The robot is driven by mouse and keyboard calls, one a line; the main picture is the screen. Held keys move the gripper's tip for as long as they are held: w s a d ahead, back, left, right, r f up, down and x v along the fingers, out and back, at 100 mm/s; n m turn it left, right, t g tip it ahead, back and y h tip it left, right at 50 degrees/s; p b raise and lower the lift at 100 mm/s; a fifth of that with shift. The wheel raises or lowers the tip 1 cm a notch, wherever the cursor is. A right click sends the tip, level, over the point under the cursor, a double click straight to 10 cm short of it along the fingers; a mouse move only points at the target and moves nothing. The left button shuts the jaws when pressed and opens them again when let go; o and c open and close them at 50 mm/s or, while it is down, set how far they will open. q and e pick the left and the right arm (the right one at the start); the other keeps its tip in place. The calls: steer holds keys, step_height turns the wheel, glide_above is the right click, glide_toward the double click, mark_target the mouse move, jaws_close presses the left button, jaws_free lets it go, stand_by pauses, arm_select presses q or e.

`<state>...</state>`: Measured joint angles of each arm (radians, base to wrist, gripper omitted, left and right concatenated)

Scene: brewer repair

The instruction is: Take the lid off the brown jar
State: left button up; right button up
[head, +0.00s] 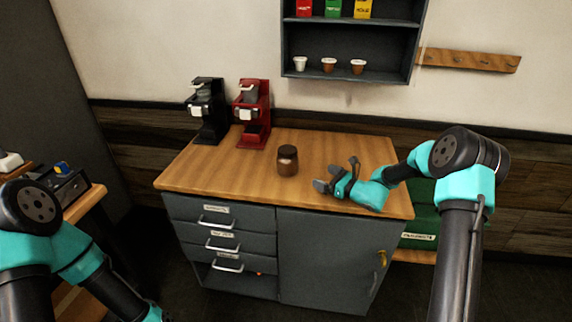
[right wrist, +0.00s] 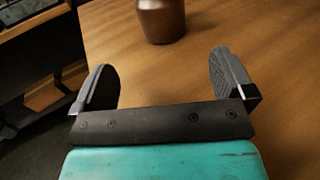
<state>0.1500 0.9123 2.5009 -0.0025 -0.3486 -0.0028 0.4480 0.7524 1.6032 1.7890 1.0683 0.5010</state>
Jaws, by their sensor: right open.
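The brown jar (head: 287,165) stands upright on the wooden counter, with its dark lid (head: 288,152) on top. In the right wrist view the lower part of the jar (right wrist: 161,20) shows at the top edge, beyond the fingers; its lid is out of that frame. My right gripper (head: 335,173) is open and empty, just to the right of the jar and apart from it. In the right wrist view its two fingers (right wrist: 165,85) are spread wide with bare counter between them. My left arm shows at the lower left of the head view, but its gripper is out of frame.
A black brewer (head: 206,112) and a red brewer (head: 252,113) stand at the counter's back left. A wall shelf (head: 345,75) holds several cups and boxes. The counter (head: 220,170) is clear around the jar. Grey drawers (head: 222,235) and a cabinet door (head: 325,255) are below.

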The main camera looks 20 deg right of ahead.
mark_target(296, 163)
steer(key=x, duration=1.1)
steer(key=shift+w+a, duration=0.2)
steer(key=x, duration=0.5)
steer(key=shift+w+a, duration=0.25)
steer(key=shift+w, duration=0.05)
steer(key=c, duration=1)
